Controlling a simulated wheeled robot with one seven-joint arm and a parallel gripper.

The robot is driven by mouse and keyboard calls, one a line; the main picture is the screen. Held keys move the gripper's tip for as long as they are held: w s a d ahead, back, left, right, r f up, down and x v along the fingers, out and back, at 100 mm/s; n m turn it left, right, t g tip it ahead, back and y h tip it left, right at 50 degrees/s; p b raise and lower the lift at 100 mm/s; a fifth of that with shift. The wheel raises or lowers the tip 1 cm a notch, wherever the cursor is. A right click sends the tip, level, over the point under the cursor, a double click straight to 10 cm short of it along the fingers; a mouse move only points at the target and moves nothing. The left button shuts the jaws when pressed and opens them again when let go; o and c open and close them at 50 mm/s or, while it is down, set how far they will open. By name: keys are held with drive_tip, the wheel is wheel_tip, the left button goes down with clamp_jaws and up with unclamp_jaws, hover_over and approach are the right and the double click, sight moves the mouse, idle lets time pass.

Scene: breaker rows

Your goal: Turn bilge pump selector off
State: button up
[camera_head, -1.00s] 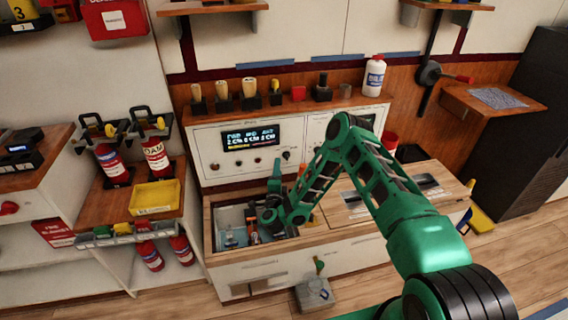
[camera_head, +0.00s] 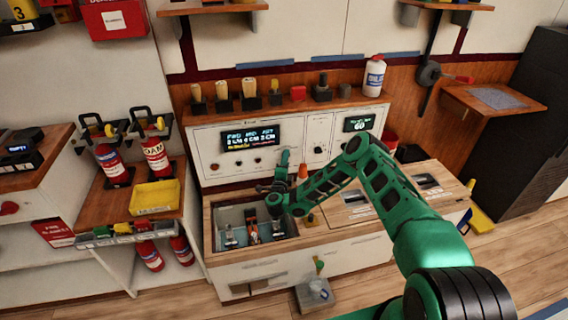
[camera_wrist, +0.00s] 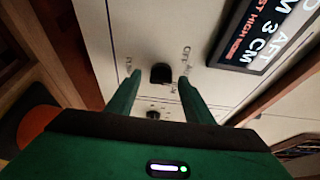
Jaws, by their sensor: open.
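The selector is a black knob (camera_wrist: 160,73) on the white panel (camera_wrist: 125,22), with printed labels beside it, one reading OFF. My gripper (camera_wrist: 158,80) is open, its two green fingers on either side of the knob in the wrist view. I cannot tell whether they touch it or how deep they reach. In the head view my gripper (camera_head: 284,160) is at the front of the panel (camera_head: 203,150), right of the lit display (camera_head: 250,138), and hides the knob there.
The display (camera_wrist: 262,32) is close to the fingers in the wrist view. A shelf (camera_head: 310,103) with several items runs above the panel.

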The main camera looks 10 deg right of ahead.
drive_tip(key=shift+w+d, duration=0.1)
drive_tip(key=shift+w, duration=0.1)
drive_tip(key=c, duration=1)
drive_tip(key=shift+a, duration=0.3)
drive_tip(key=shift+c, duration=0.2)
drive_tip(key=shift+d, duration=0.15)
drive_tip(key=shift+f+n, duration=0.1)
drive_tip(key=shift+n, duration=0.2)
drive_tip(key=shift+s+d+f+n+t+y, duration=0.15)
drive_tip(key=shift+n+t, duration=0.4)
drive_tip(key=shift+n, duration=0.95)
drive_tip(key=shift+w+d+f+n+t+y, duration=0.15)
drive_tip(key=shift+n+t, duration=0.45)
drive_tip(key=shift+n, duration=0.9)
drive_tip(key=shift+s+d+f+n+t+y, duration=0.15)
drive_tip(key=shift+n+t, duration=0.4)
drive_tip(key=shift+n, duration=0.95)
drive_tip(key=shift+a+n, duration=0.1)
drive_tip(key=shift+n, duration=0.2)
